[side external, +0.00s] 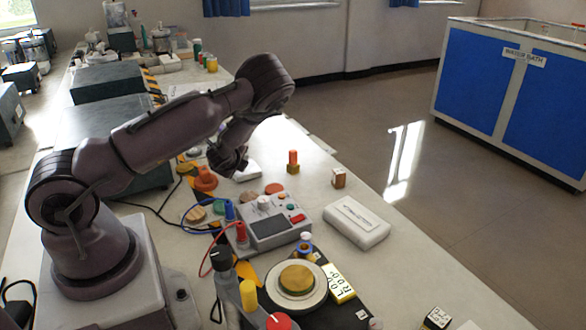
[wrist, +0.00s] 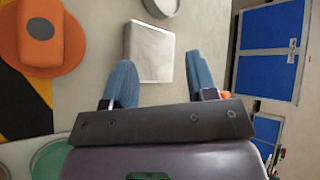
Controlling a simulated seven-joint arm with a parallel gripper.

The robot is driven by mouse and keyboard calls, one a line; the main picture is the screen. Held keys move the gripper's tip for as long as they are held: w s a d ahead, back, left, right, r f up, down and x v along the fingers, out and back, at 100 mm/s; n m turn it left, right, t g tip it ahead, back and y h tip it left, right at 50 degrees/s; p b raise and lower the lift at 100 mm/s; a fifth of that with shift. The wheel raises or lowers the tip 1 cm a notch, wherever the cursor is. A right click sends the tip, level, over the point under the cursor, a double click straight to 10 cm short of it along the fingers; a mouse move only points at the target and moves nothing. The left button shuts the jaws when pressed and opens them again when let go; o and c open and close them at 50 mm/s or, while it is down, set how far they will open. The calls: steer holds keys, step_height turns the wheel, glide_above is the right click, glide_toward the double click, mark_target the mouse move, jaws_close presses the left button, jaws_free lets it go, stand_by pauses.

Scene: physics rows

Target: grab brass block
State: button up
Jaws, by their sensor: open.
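A small brown-gold block (side external: 339,179) stands upright on the bench, right of centre in the side view; it looks like the brass block, though its metal is hard to confirm at this size. My gripper (side external: 230,160) hangs above the bench, well to the left of that block and apart from it. In the wrist view my gripper (wrist: 161,68) has its two blue fingers spread with nothing held. A pale flat block (wrist: 149,52) shows beyond and between the fingertips. I cannot make out the brass block in the wrist view.
An orange-red block (side external: 292,158) stands left of the brown-gold one. A grey instrument box (side external: 270,228), a white case (side external: 356,222) and a round dish (side external: 272,293) fill the nearer bench. An orange knobbed piece (wrist: 40,40) lies left of my fingers.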

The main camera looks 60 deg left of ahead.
steer(key=w+m+t, duration=0.1)
steer(key=m, duration=0.1)
steer(key=w+a+m+t, duration=0.1)
steer(key=m+t, duration=0.1)
steer(key=m, duration=0.1)
steer(key=w+m+t, duration=0.1)
steer(key=m, duration=0.2)
steer(key=shift+a+r+t, duration=0.2)
steer(key=shift+a+t, duration=0.15)
steer(key=shift+t, duration=0.05)
steer(key=w+m+t+h, duration=0.1)
steer(key=m, duration=0.1)
steer(key=w+d+r+m+t, duration=0.1)
steer(key=m, duration=0.2)
steer(key=shift+w+d+r+t+h, duration=0.1)
steer(key=shift+w+r+t+h, duration=0.05)
steer(key=shift+w+t+h, duration=0.2)
steer(key=w+d+r+m+t+h, duration=0.3)
steer(key=d+r+m+t+h, duration=0.15)
steer(key=m, duration=0.45)
glide_toward(290, 155)
steer(key=x, duration=0.3)
steer(key=shift+w+r, duration=0.15)
steer(key=shift+r, duration=0.05)
steer(key=shift+w+a+f, duration=0.15)
steer(key=shift+w+f, duration=0.15)
steer(key=shift+w, duration=0.35)
steer(key=shift+x, duration=3.15)
steer(key=shift+r, duration=0.1)
jaws_close()
